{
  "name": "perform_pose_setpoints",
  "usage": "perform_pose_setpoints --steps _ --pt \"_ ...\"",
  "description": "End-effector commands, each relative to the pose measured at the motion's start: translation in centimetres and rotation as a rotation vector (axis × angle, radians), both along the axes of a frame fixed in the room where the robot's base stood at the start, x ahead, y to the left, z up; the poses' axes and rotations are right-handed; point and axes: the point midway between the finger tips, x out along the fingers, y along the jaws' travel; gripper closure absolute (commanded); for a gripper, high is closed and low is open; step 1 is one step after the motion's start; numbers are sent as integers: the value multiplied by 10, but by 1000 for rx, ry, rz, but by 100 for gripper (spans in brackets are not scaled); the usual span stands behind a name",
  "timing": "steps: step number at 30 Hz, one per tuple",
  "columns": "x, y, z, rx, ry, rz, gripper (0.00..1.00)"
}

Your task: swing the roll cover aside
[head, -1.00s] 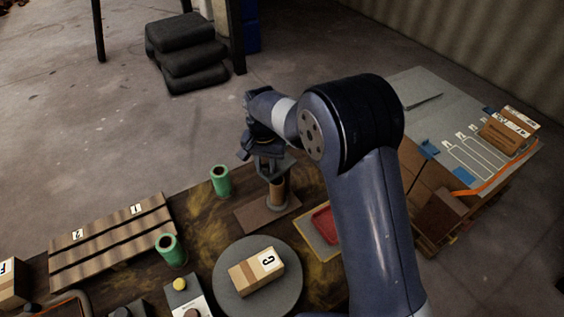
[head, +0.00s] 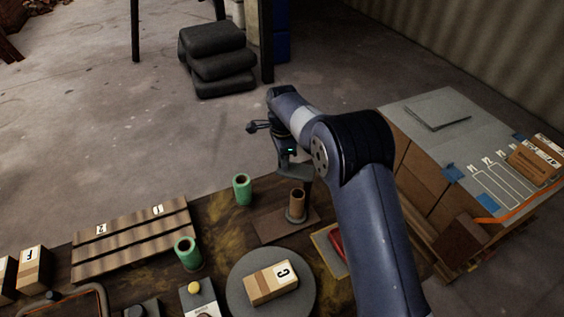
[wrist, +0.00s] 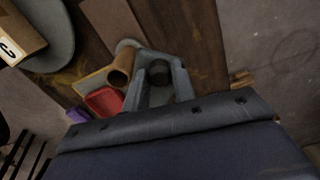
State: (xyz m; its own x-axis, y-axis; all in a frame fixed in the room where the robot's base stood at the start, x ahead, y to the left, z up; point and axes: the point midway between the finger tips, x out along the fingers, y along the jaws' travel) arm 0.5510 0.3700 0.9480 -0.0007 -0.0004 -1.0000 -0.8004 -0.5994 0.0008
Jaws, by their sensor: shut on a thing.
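The brown roll (head: 297,204) stands upright on a small brown base plate (head: 270,229) near the table's far edge, and its open top shows. The grey roll cover (head: 296,171) is held beyond the roll, off its top. My gripper (head: 287,158) is above and behind the roll, shut on the cover. In the wrist view my gripper (wrist: 160,86) has its two fingers around a dark round knob (wrist: 160,70). The roll also shows there (wrist: 122,66), just left of the fingers and apart from them. Much of the cover is hidden by my gripper.
Green cylinders (head: 242,189) stand left of the roll. A red tray (head: 337,243) lies right of the base plate, partly behind my arm. Open floor lies beyond the table.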

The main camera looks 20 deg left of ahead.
Motion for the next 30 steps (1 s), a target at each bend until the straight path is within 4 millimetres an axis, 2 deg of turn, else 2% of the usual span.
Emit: perform_pose_setpoints --steps 12,30 --pt "23 -1 1 2 -1 -266 100" --pt "28 -3 1 1 -2 -340 100"
